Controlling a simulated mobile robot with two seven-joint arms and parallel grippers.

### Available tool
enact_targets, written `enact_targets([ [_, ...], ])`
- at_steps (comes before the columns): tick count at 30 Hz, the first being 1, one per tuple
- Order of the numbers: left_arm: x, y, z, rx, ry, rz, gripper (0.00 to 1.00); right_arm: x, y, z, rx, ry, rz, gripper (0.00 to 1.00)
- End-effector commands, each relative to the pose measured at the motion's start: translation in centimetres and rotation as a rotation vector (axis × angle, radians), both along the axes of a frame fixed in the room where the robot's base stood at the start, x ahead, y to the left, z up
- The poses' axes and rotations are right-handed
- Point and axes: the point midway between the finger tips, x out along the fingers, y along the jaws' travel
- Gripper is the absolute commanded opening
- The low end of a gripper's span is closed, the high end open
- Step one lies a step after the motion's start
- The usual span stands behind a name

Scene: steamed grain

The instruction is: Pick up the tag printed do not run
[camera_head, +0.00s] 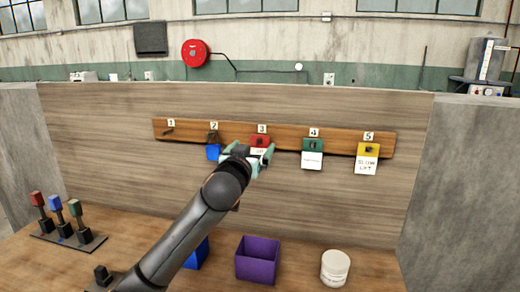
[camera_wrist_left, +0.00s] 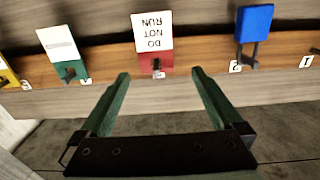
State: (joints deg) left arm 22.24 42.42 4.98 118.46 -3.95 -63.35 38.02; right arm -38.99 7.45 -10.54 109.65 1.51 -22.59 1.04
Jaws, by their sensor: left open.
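The tag printed DO NOT RUN hangs on hook 3 of the wooden rail. In the head view its red top (camera_head: 261,141) shows above my gripper, which hides most of the tag. In the left wrist view, which is upside down, the tag (camera_wrist_left: 153,32) shows its white printed face and red part, with a dark hook at the red end. My left gripper (camera_head: 249,156) is open in front of the tag. In the left wrist view its two green fingers (camera_wrist_left: 160,74) stand apart on either side of the tag's line, with nothing between them. My right gripper is not in view.
The rail (camera_head: 190,134) also holds a blue tag (camera_head: 213,151), a green-and-white tag (camera_head: 312,158) and a yellow SLOW LIFT tag (camera_head: 368,160). Hook 1 is empty. Below stand a purple box (camera_head: 257,262), a white tub (camera_head: 335,268) and colored padlock-like pieces on a stand (camera_head: 70,240).

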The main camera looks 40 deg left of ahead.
Motion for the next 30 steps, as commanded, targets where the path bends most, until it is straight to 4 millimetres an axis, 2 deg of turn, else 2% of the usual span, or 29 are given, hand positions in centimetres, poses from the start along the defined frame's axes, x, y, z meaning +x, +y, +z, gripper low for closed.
enact_targets([
  [5, 2.3, 0.8, 0.7, 0.002, 0.001, 0.002, 1.0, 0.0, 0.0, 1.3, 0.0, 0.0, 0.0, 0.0],
  [9, 3.7, 1.5, 0.6, 0.001, 0.002, 0.002, 1.0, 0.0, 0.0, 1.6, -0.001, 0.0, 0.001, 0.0],
  [20, 4.4, 1.8, 0.4, 0.002, 0.001, 0.0, 1.0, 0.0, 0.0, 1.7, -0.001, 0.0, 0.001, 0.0],
  [30, 4.3, 1.8, 0.4, 0.002, 0.001, 0.0, 0.63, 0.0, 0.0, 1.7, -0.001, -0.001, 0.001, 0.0],
])
